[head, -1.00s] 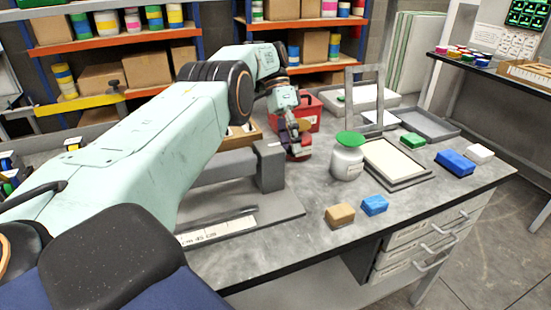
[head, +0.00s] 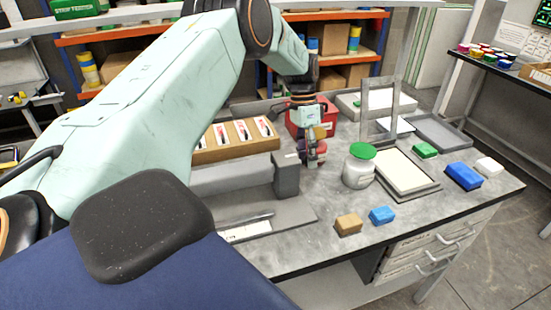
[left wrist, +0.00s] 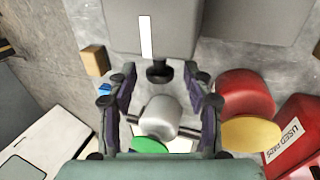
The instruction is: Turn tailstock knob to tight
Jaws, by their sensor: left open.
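The grey tailstock block (head: 286,175) stands on the bench at the end of a grey base; its top carries a pale strip. My left gripper (head: 313,152) is lowered beside the block's right side. In the left wrist view its open fingers (left wrist: 160,92) stand on either side of the knob; I cannot tell whether they touch it. The knob is hidden in the head view. My right gripper is not in view.
A red can with a yellowish top (left wrist: 245,100) and a red rag box (head: 299,122) are close to my left gripper. A white jar with a green lid (head: 357,172) stands to the right. Tan (head: 348,225) and blue blocks lie nearer the front edge.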

